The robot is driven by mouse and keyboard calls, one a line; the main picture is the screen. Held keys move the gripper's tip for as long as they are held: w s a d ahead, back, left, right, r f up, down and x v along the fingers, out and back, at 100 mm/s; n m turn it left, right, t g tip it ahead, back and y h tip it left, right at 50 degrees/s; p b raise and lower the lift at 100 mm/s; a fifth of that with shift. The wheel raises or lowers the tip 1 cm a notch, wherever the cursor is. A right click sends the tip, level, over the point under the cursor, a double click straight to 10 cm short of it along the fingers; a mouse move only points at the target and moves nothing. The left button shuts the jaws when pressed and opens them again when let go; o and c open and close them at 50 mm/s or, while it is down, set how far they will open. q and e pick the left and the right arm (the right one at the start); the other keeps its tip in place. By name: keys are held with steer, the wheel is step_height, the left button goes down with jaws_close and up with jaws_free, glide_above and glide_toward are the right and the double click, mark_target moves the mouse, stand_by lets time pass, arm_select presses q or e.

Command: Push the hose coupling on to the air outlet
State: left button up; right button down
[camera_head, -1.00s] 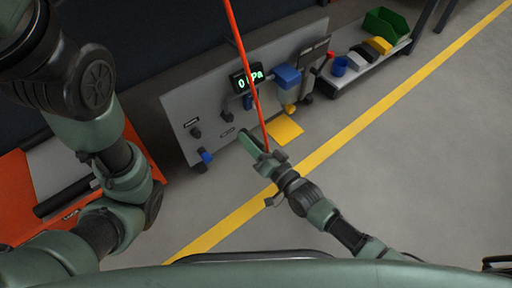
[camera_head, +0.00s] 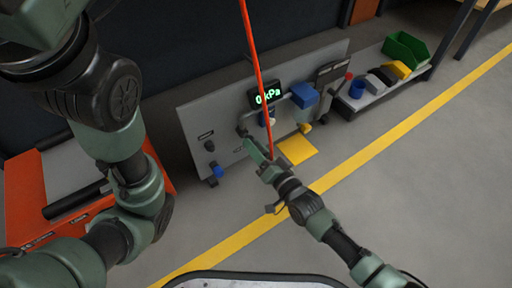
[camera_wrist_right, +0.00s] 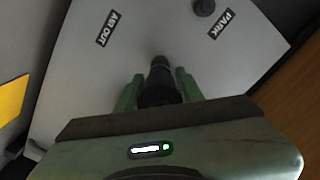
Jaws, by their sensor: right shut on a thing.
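My right gripper (camera_head: 253,148) is at the grey panel (camera_head: 190,112), shut on the black hose coupling (camera_wrist_right: 160,88). In the right wrist view the coupling sits between the green fingers (camera_wrist_right: 156,90) and points at the panel. The red hose (camera_head: 253,50) hangs from above down to this gripper. The black air outlet (camera_head: 242,131) is right in front of the fingertips. The "AIR OUT" label (camera_wrist_right: 107,28) shows up and left of the coupling. Whether coupling and outlet touch is hidden. My left arm shows at left; its gripper is out of view.
The display (camera_head: 267,95) reads 0 kPa. A "PARK" label (camera_wrist_right: 221,23) sits beside a black peg (camera_wrist_right: 204,7). A blue-handled valve (camera_head: 304,96) is on the panel's right. A shelf with bins (camera_head: 405,48) stands beyond.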

steer(key=shift+b+x, duration=0.35)
steer(key=shift+x, duration=0.45)
stand_by(0.4)
steer(key=c, duration=0.8)
jaws_free()
steer(key=shift+c, duration=0.2)
